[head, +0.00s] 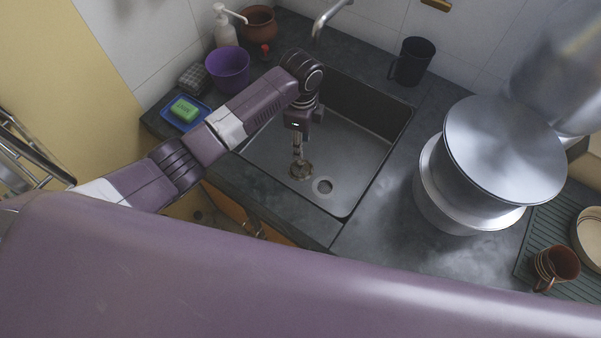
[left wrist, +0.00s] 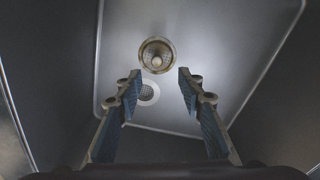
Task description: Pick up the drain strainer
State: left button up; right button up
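The drain strainer (head: 301,171), a small round brownish metal piece with a central knob, lies on the floor of the sink (head: 345,150). In the left wrist view the strainer (left wrist: 157,55) shows just beyond my fingertips, roughly centred between them. My left gripper (head: 297,153) points down into the sink above the strainer, partly covering it in the head view. In the left wrist view its blue-padded fingers (left wrist: 159,80) are apart with nothing between them. The round drain (head: 323,186) is beside the strainer, and also shows in the left wrist view (left wrist: 148,92). My right gripper is not in view.
The sink walls surround my left gripper, and a faucet (head: 328,17) stands behind. A black mug (head: 412,60) and large steel canisters (head: 505,150) stand to the right. A purple bowl (head: 228,69) and a green sponge (head: 184,110) on a blue dish are at left.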

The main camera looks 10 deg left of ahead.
aim_at(300, 162)
pick_arm(q)
jog(key=f, duration=0.9)
jog(key=shift+s+f, duration=0.1)
jog(key=shift+s, duration=0.15)
grip_shut()
